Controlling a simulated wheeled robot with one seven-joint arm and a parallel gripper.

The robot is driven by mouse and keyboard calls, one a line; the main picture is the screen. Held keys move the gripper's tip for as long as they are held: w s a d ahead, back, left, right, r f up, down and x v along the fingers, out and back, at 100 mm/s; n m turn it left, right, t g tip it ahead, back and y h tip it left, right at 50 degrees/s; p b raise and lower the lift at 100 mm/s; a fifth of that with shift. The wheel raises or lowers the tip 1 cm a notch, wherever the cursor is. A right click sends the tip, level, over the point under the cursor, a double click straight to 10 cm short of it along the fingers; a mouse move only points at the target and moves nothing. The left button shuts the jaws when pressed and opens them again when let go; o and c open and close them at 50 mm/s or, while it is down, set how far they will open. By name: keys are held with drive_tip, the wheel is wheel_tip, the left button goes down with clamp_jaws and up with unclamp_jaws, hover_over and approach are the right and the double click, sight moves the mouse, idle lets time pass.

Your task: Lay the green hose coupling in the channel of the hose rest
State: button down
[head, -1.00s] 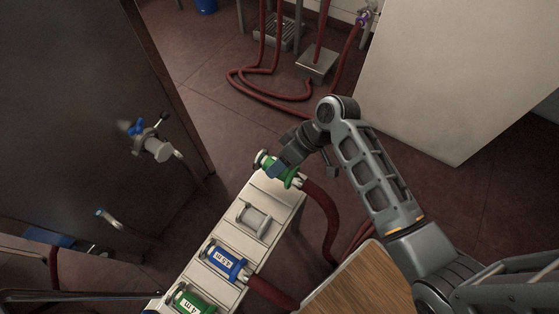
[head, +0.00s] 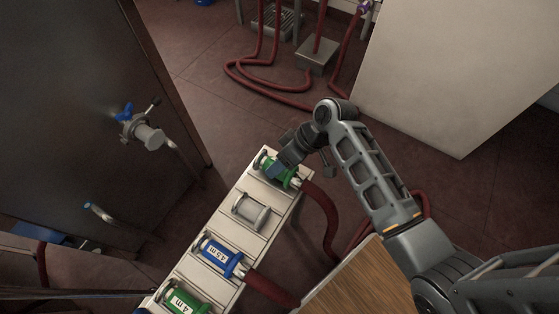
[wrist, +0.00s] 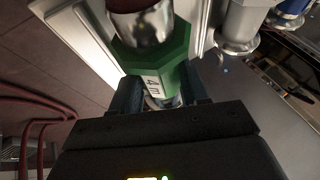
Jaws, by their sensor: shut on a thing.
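The green hose coupling (head: 272,168) is at the far end of the white hose rest (head: 262,246), over or in its last channel; I cannot tell whether it touches the bottom. In the wrist view the coupling (wrist: 150,58) fills the space between my fingers, with a white "4 m" label and a metal collar. My gripper (head: 282,170) is shut on it. A dark red hose (head: 322,212) runs from it off the rest's right side. A second green coupling (head: 184,301) lies in the rest at the near end.
A grey coupling (head: 250,210) and a blue coupling (head: 218,255) lie in channels between the two green ones. A wooden top (head: 366,283) stands close on the right. A dark panel with a blue-handled valve (head: 142,130) is on the left. More red hoses lie on the floor behind.

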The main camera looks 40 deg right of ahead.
drive_tip(key=shift+f, duration=0.2)
idle(0.6)
drive_tip(key=shift+c, duration=2.4)
unclamp_jaws()
drive_tip(key=shift+d, duration=0.1)
drive_tip(key=v, duration=0.7)
drive_tip(key=shift+r+p, duration=0.35)
drive_tip(key=shift+s, duration=0.15)
